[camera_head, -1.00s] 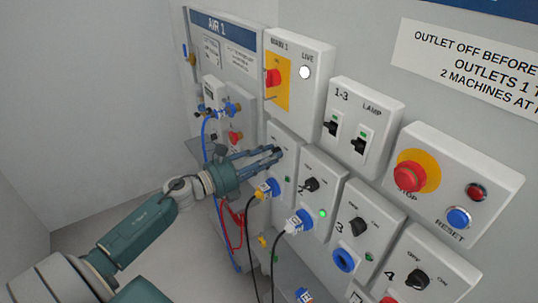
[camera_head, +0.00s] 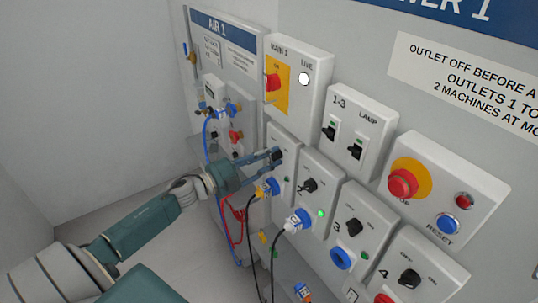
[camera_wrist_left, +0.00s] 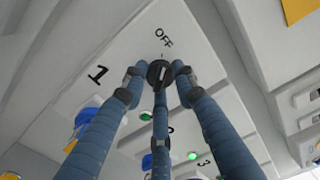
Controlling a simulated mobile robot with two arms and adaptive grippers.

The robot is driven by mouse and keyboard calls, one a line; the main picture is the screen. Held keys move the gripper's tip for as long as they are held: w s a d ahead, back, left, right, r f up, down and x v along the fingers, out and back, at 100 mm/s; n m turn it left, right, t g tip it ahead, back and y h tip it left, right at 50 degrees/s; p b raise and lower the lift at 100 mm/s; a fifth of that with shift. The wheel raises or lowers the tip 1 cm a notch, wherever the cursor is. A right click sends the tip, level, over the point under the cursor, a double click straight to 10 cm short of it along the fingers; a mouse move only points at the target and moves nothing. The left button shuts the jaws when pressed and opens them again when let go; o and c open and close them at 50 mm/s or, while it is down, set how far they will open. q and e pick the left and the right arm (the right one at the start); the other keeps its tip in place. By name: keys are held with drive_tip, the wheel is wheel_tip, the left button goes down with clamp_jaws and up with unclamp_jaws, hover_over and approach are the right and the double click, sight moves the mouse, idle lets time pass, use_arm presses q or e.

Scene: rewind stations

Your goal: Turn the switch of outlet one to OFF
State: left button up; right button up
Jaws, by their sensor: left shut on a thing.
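The outlet one box (camera_head: 289,143) is on the wall panel, with my left gripper (camera_head: 276,155) reaching it from the left. In the left wrist view, the black switch knob (camera_wrist_left: 158,74) of outlet one sits between the fingertips of my left gripper (camera_wrist_left: 158,82), which is shut on it. The OFF label (camera_wrist_left: 164,38) shows just beyond the knob, and a small mark at the knob's far end lies toward OFF. The numeral 1 (camera_wrist_left: 97,75) is to the left. Outlet one's lamp (camera_head: 287,179) looks dark green. My right gripper is not in view.
Outlet two (camera_head: 324,180) beside it has a bright green lamp (camera_head: 320,213) and a plugged-in connector (camera_head: 299,222). The MAIN 1 box (camera_head: 310,75) is above. Cables (camera_head: 250,225) hang below my left gripper. Open floor lies at the lower left.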

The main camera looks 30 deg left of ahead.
use_arm(q)
drive_tip(key=shift+s+d+f+n, duration=0.15)
drive_tip(key=shift+f+n, duration=0.1)
drive_tip(key=shift+n, duration=0.35)
drive_tip(key=o, duration=0.9)
drive_tip(key=shift+o, duration=1.3)
drive_tip(key=shift+r, duration=0.15)
drive_tip(key=shift+s+a, duration=0.3)
drive_tip(key=shift+s, duration=0.1)
drive_tip(key=v, duration=1.1)
